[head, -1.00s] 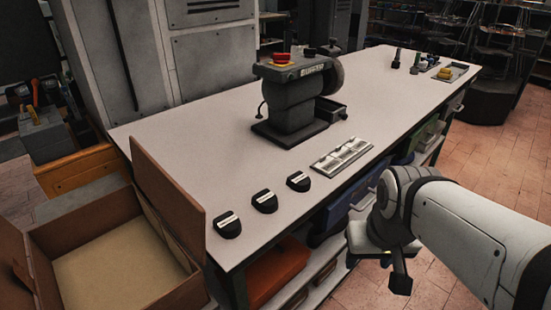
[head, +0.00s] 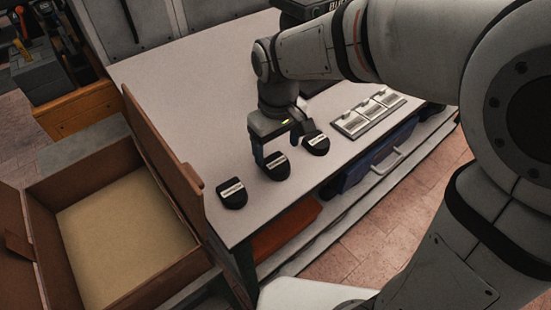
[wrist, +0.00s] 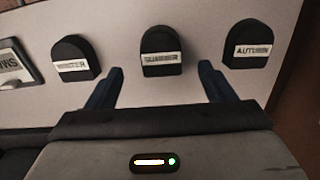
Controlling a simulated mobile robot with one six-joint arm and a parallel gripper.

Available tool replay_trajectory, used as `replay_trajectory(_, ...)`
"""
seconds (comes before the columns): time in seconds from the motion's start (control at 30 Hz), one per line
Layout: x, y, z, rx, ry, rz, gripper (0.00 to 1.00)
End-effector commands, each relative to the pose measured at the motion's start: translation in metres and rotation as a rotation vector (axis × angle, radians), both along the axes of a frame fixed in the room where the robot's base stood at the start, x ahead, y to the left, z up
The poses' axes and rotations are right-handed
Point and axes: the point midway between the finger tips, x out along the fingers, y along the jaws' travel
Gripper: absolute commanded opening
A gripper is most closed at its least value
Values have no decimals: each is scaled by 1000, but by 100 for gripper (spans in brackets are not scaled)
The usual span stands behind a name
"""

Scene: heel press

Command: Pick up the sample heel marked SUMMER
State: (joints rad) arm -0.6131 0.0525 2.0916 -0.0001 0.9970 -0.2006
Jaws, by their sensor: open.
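Three black heels with white labels stand in a row on the white table. In the wrist view the middle one reads SUMMER (wrist: 161,48), the left one WINTER (wrist: 74,60) and the right one AUTUMN (wrist: 248,46). In the head view the SUMMER heel (head: 276,167) is the middle one, with AUTUMN (head: 232,195) to its left and WINTER (head: 316,144) to its right. My gripper (head: 280,150) is open above the SUMMER heel. In the wrist view its fingers (wrist: 161,84) stand either side of that heel's near edge, apart from it.
A metal tray with several label plates (head: 368,113) lies to the right of the heels. An open brown box (head: 178,150) stands at the table's left end. The machine (head: 310,8) is behind my arm. Bare table (head: 190,105) lies behind the heels.

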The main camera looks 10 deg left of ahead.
Motion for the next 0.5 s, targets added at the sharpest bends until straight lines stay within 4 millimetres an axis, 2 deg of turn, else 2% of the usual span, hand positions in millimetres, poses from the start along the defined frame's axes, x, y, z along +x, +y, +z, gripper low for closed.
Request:
replay_trajectory(0.23, -1, 1, -37, -2, 3, 2, 76)
replay_trajectory(0.5, -1, 1, -45, -1, 1, 3, 76)
